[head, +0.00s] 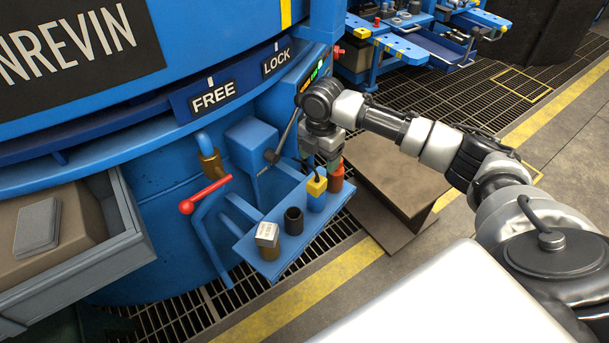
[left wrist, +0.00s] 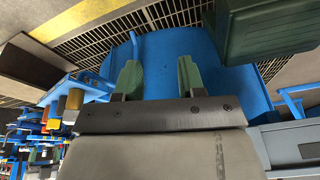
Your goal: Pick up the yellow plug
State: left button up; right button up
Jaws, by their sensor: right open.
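My right gripper (head: 325,164) is open, close above and behind the plug. The view does not show whether its fingers are around the plug. My left gripper (left wrist: 158,80) shows only in the left wrist view. Its two green fingers are apart with nothing between them, pointing toward a blue surface.
The shelf also holds a black cup (head: 294,220), a pale-topped plug (head: 267,235) and a red piece (head: 336,176). A red-knobbed lever (head: 205,194) stands left of the shelf. A grey tray (head: 75,260) is further left. A brown box (head: 395,180) stands behind right.

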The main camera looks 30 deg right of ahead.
aim_at(318, 179)
notch_tip(318, 179, down, 6)
jog(key=shift+w+r+b, duration=0.15)
jog(key=shift+r+b, duration=0.1)
jog(key=shift+b, duration=0.7)
notch_tip(318, 179, down, 4)
jog(key=shift+w+d+f+b, duration=0.15)
jog(key=shift+f+b, duration=0.05)
jog(key=shift+b, duration=0.85)
jog(key=shift+f, duration=0.25)
pick_arm(q)
jog(key=w+d+r+t+h, duration=0.1)
jog(key=w+d+r+t, duration=0.1)
jog(key=w+t, duration=0.3)
jog(key=w+d+r+t+h, duration=0.1)
jog(key=w+d+r+t, duration=0.1)
jog(key=w+r+t, duration=0.2)
jog(key=w+t, duration=0.1)
jog(key=w, duration=0.2)
jog(key=shift+d+r+m+t+h, duration=0.25)
jog(key=shift+r+m+t+h, duration=0.05)
jog(key=shift+r+h, duration=0.1)
pick_arm(e)
jog(key=shift+c, duration=0.3)
jog(key=c, duration=1)
